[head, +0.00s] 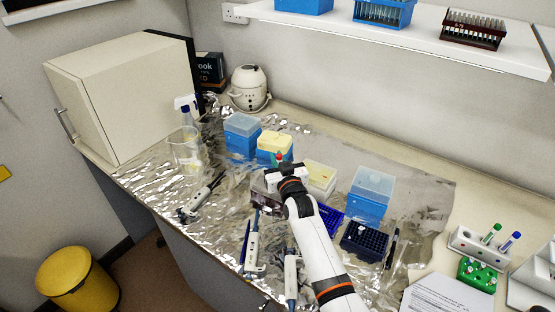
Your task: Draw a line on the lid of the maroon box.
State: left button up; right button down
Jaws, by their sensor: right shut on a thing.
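My right gripper (281,172) is over the middle of the foil-covered bench and is shut on a thin pen-like thing (279,158), whose reddish upper end shows above the jaws. Its lower end is hidden. A box with a greyish lid and dark maroon sides (263,190) stands just under and left of the gripper, partly hidden by it. I cannot tell whether the pen touches the lid. My left gripper is out of view.
Blue-based tip boxes (242,135) and a yellow-lidded box (274,146) stand behind. Another blue box (371,192) and an open dark blue rack (364,242) are to the right. Pipettes (252,245) lie in front. A white rack (480,246) holds green and blue markers.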

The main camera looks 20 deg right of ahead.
notch_tip(320, 180, up, 5)
jog(key=p, duration=0.4)
dwell(0.3)
jog(key=shift+f, duration=0.1)
